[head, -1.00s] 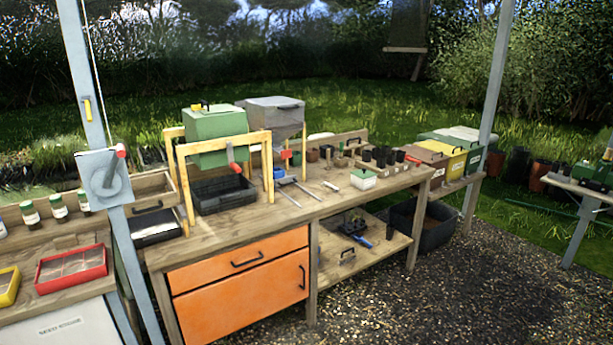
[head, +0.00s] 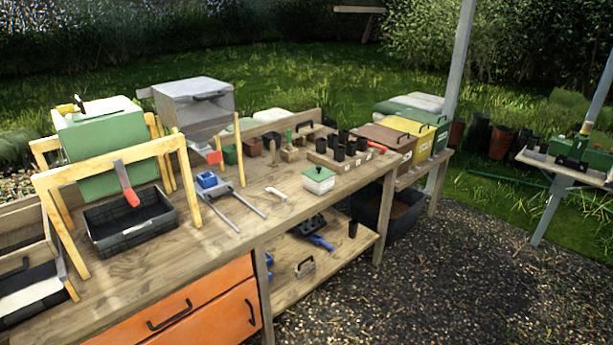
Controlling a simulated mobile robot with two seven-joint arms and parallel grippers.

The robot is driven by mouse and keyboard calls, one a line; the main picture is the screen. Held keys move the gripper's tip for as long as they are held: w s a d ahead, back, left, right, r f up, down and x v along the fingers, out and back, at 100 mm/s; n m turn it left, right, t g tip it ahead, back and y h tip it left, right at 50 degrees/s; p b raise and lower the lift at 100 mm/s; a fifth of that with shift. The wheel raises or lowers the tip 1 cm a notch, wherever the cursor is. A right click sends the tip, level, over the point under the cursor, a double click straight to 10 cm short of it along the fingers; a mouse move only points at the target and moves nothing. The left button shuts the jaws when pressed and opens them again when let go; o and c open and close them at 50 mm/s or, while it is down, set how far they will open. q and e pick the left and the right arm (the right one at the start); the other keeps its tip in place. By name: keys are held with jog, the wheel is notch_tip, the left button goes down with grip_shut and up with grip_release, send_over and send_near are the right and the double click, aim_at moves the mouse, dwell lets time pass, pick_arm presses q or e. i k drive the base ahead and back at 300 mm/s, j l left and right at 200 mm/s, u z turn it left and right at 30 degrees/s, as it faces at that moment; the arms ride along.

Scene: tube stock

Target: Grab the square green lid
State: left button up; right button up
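The square green lid (head: 319,174) sits on a small white square box (head: 319,186) near the front right part of the wooden bench. It has a small knob on top. The lid looks seated flat on the box. Neither of my grippers shows in the head view.
The wooden bench (head: 150,262) also bears a black tray (head: 133,228) under a wooden frame, a grey metal tool (head: 235,208), a small white tool (head: 279,194) and a rack of black pots (head: 350,148). A yellow bin (head: 421,135) stands at right. Gravel (head: 430,280) in front is clear.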

aim_at(319, 174)
jog(key=i, duration=0.2)
jog(key=i+l+u, duration=0.1)
jog(key=u, duration=1.05)
jog(key=l+u, duration=0.8)
jog(key=l, duration=0.25)
jog(key=l+u, duration=0.2)
jog(key=l, duration=0.35)
jog(key=k+l+u, duration=0.2)
jog(key=l, duration=0.85)
jog(key=k+l+u, duration=0.15)
jog(key=l, duration=0.35)
